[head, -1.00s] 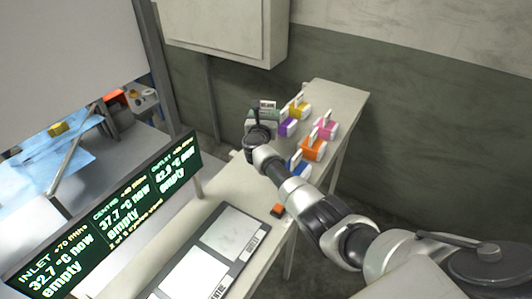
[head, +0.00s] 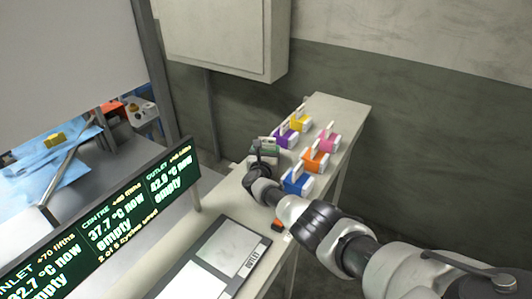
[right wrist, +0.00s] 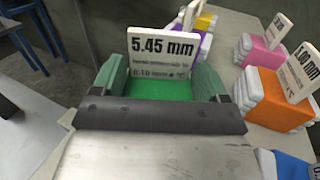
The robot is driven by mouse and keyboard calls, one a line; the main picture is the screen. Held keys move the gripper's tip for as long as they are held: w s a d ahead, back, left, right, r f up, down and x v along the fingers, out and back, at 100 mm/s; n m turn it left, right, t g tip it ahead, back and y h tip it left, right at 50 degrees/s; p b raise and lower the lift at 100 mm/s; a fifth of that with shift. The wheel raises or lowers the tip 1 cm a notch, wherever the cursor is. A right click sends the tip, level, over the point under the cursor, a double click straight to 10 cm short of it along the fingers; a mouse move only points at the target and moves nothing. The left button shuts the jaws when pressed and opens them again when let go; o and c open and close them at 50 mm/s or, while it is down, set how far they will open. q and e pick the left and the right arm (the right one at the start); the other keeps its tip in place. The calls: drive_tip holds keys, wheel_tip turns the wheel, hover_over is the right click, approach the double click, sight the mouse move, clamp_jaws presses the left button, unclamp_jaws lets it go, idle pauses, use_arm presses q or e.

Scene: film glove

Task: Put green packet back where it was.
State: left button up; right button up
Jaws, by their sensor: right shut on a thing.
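The green packet (right wrist: 165,88) is in my right gripper (right wrist: 157,92), with a white tag reading 5.45 mm standing up from it. In the head view the green packet (head: 266,149) is partly hidden by my right gripper (head: 262,154). It is over the far part of the long bench, left of the blue packet (head: 296,182) and on the near side of the purple packet (head: 287,139). My right gripper is shut on it. I cannot tell whether its underside touches the bench. My left gripper is not in view.
Yellow (head: 300,122), pink (head: 328,142) and orange (head: 315,160) tagged packets stand close by on the bench (head: 342,108). A black tray with pale panels (head: 225,248) lies nearer. A display board (head: 118,215) stands at left. The bench's far end is clear.

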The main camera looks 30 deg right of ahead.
sight(267, 148)
drive_tip(key=shift+s+f, duration=0.1)
drive_tip(key=o, duration=0.8)
drive_tip(key=shift+r, duration=0.35)
drive_tip(key=p+v, duration=0.3)
drive_tip(key=v, duration=0.1)
drive_tip(key=shift+s+a+f, duration=0.1)
drive_tip(key=shift+a, duration=0.05)
drive_tip(key=v, duration=0.7)
drive_tip(key=shift+s+a+f+p, duration=0.1)
drive_tip(key=shift+s+a+p, duration=0.1)
drive_tip(key=shift+s+p, duration=0.1)
